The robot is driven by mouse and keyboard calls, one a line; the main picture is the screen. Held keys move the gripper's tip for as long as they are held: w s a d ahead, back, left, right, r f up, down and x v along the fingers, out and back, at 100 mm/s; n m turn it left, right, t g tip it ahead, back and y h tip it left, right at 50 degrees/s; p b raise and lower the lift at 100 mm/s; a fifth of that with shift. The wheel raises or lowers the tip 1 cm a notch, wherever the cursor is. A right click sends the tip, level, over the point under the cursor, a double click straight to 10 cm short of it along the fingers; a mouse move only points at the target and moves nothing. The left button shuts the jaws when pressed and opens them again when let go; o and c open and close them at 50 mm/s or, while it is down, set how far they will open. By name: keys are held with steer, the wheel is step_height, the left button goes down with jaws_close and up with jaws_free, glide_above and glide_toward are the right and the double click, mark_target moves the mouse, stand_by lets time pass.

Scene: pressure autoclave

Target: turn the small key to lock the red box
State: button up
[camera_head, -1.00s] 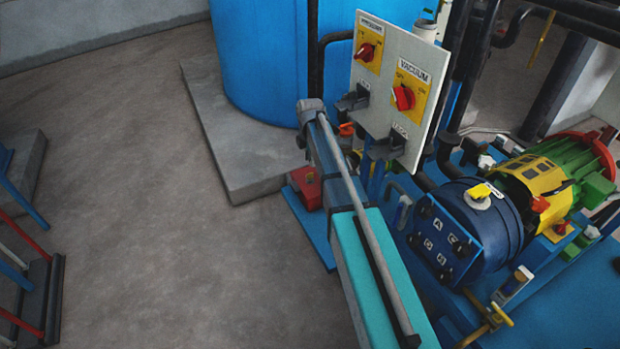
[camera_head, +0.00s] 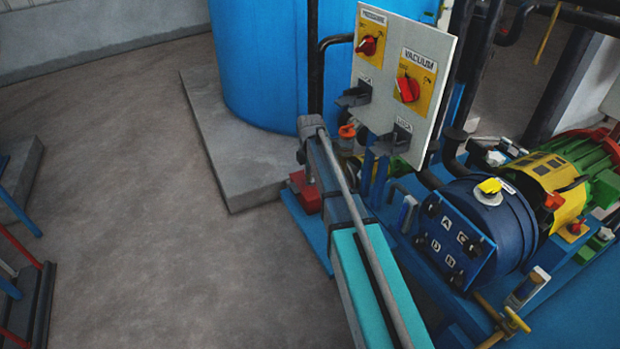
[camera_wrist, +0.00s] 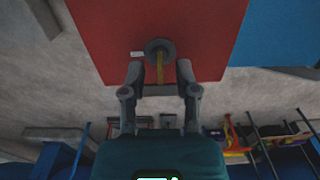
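The red box (camera_head: 306,194) sits on a blue base in the head view, partly hidden behind my arm. In the wrist view its red face (camera_wrist: 205,45) fills the upper middle. A round dark grey lock (camera_wrist: 159,47) is on that face, with a thin yellowish key (camera_wrist: 160,70) at it. My gripper (camera_wrist: 160,74) is open, with one finger on each side of the key. The fingers stand apart from the key, with a gap on both sides. My gripper's fingers cannot be made out in the head view.
A control panel (camera_head: 388,112) with red knobs stands just right of my arm. A blue pump (camera_head: 487,228) with a yellow and green motor (camera_head: 566,175) is further right. A blue tank (camera_head: 262,70) stands behind on a concrete slab (camera_head: 222,145).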

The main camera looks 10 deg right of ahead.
steer(key=shift+f, duration=0.1)
stand_by(0.3)
jaws_close()
